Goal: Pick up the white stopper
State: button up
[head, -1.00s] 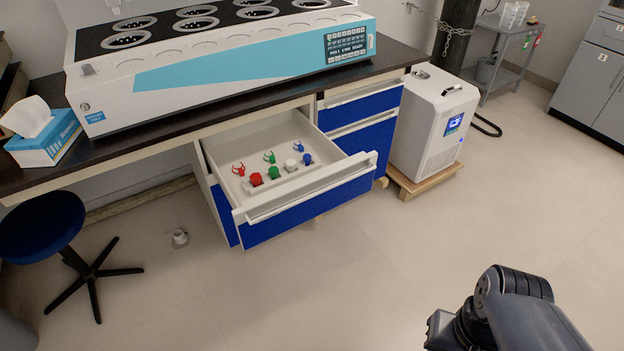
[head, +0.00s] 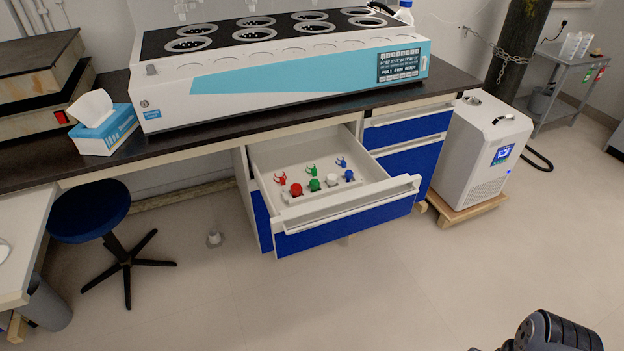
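The white stopper (head: 331,180) stands in the open drawer (head: 345,206) under the bench, in a row with other stoppers. The green stopper (head: 314,184) is to its left and the blue stopper (head: 349,176) to its right. The red stopper (head: 296,190) is at the left end of the row. Only a dark part of my arm shows at the bottom right edge of the head view, well away from the drawer. My gripper's fingers are out of view.
Red (head: 280,178), green (head: 311,169) and blue (head: 341,162) clips lie behind the stoppers. A stool (head: 90,212) stands left of the drawer. A white chiller (head: 480,150) stands to the right. The floor in front is clear.

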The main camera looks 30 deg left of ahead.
aim_at(332, 178)
jog(key=u, duration=3.2)
jog(key=z, duration=2.1)
jog(key=i+l, duration=0.1)
jog(key=i, duration=0.5)
jog(key=i+l+u, duration=0.1)
jog(key=i, duration=0.55)
